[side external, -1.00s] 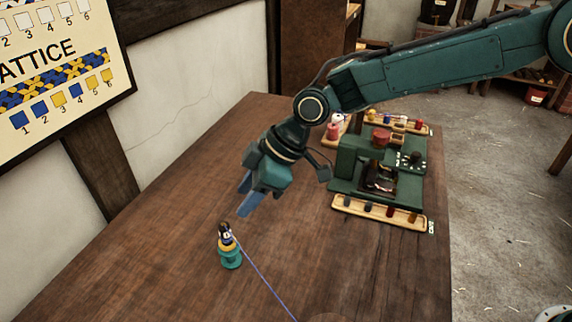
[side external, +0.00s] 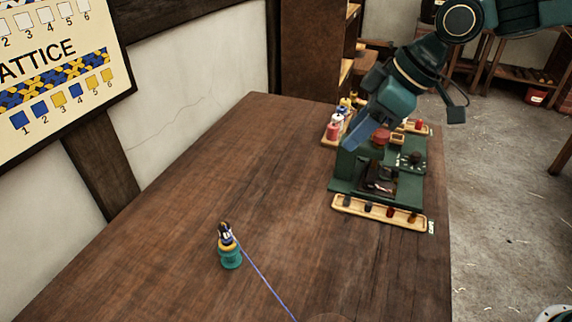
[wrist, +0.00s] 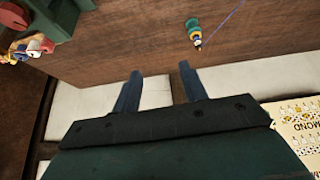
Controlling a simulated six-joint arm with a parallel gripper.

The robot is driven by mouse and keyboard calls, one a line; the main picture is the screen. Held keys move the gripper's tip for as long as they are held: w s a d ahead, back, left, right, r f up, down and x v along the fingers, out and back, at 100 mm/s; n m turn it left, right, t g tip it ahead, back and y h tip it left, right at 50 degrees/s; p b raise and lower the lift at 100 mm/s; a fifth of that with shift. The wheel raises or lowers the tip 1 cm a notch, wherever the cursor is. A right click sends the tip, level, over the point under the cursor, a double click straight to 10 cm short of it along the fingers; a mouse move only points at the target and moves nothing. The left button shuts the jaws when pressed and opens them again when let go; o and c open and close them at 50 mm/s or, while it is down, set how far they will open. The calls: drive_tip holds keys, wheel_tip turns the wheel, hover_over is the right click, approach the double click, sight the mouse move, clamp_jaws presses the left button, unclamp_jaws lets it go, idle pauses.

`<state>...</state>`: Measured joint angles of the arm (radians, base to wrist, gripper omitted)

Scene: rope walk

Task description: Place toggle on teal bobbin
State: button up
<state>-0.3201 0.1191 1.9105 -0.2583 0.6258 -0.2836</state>
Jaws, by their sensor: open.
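The teal bobbin (side external: 231,261) stands upright on the table, with a yellow band near its top. The small dark-and-white toggle (side external: 224,231) sits on top of it, tilted slightly. A thin violet cord (side external: 265,281) runs from there toward the lower right. In the wrist view the bobbin (wrist: 191,24) and toggle (wrist: 197,44) show small at the top, beyond the fingertips. My gripper (side external: 355,137) is open, up over the green machine and well away from the bobbin. Nothing is between its fingers (wrist: 160,72).
A green machine (side external: 345,165) stands at the table's right side. A wooden tray (side external: 380,216) of dark pegs lies in front of it. Another tray (side external: 328,141) with coloured spools is behind. The table's middle (side external: 260,170) is clear. A wall (side external: 190,80) borders the left.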

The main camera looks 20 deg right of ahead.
drive_tip(key=s+d+r+m+t+h, duration=0.15)
drive_tip(key=s+d+r+m, duration=0.25)
drive_tip(key=s+d, duration=0.75)
drive_tip(key=s+d+f+m+h, duration=0.2)
drive_tip(key=s+d+m, duration=0.3)
drive_tip(key=s+d, duration=0.3)
drive_tip(key=shift+s+f, duration=0.5)
drive_tip(key=shift+s, duration=1.45)
drive_tip(key=shift+d+h, duration=0.1)
drive_tip(key=shift+h, duration=0.15)
